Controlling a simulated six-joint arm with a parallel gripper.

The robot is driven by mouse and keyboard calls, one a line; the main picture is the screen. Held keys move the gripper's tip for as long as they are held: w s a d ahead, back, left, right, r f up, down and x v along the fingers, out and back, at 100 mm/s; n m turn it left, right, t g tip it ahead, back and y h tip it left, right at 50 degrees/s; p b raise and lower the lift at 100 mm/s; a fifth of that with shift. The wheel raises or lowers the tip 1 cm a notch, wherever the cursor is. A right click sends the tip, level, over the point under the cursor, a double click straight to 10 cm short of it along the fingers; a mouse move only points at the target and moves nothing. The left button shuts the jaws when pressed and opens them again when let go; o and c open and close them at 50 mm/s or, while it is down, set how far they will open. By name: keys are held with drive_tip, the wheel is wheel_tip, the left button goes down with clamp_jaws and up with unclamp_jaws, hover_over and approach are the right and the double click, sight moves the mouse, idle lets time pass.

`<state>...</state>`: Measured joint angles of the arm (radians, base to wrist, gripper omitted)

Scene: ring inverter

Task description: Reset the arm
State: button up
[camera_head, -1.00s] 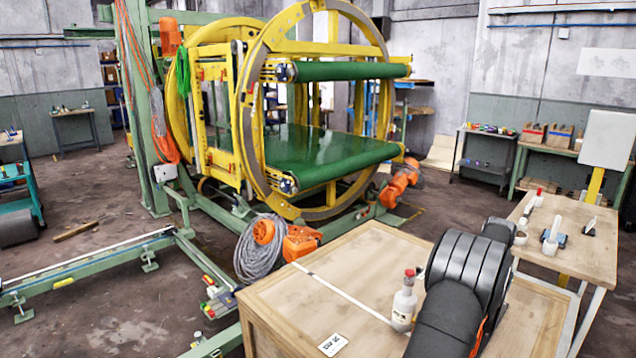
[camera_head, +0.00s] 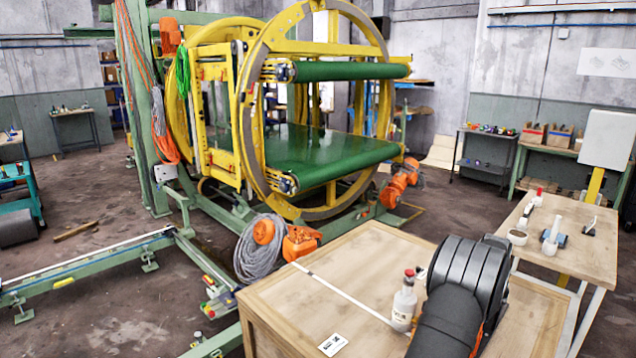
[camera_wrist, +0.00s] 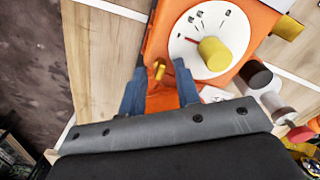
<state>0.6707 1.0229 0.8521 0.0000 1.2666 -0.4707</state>
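My arm (camera_head: 455,300) is black and bent, and rises over the wooden bench at the lower right of the head view. Past the fingers is an orange box (camera_wrist: 228,75) with a white dial and a yellow knob (camera_wrist: 215,53). The gripper is hidden in the head view.
A white bottle (camera_head: 404,302) with a red cap stands on the wooden bench (camera_head: 350,260), close left of my arm. A small table (camera_head: 575,240) with tools is to the right. The large yellow ring machine (camera_head: 255,120) stands behind. Floor at left is partly clear.

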drive_tip(key=n, duration=0.2)
drive_tip(key=shift+n, duration=0.3)
drive_tip(key=shift+r, duration=2.85)
